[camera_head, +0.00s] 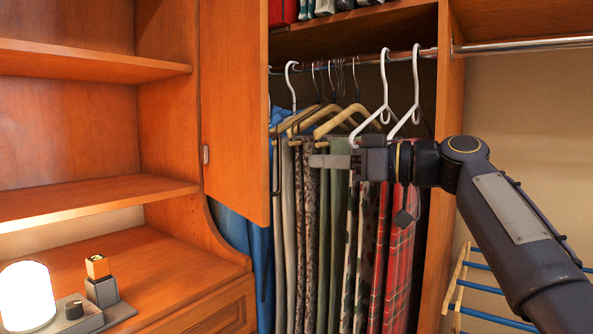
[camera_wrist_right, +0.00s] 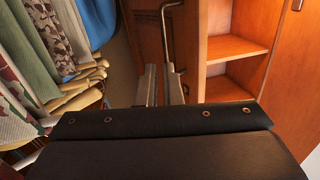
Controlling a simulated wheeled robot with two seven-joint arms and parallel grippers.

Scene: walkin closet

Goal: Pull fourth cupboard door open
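An orange wooden cupboard door (camera_head: 235,110) stands between the open shelves and the hanging clothes. A dark bar handle (camera_head: 276,168) shows at its right edge; the bar handle also shows in the right wrist view (camera_wrist_right: 168,40). I cannot tell how far the door stands open. My right gripper (camera_head: 318,161) points left at handle height, in front of the clothes, with its tips to the right of the handle. In the wrist view its two fingers (camera_wrist_right: 162,88) are apart with a narrow gap, and the bar lies just beyond them. No grip on it shows. My left gripper is out of view.
Trousers and scarves (camera_head: 340,240) hang on a rail close behind my right gripper. Open shelves (camera_head: 90,195) are at the left, with a glowing lamp (camera_head: 27,295) below. A blue-barred rack (camera_head: 490,290) stands at the lower right.

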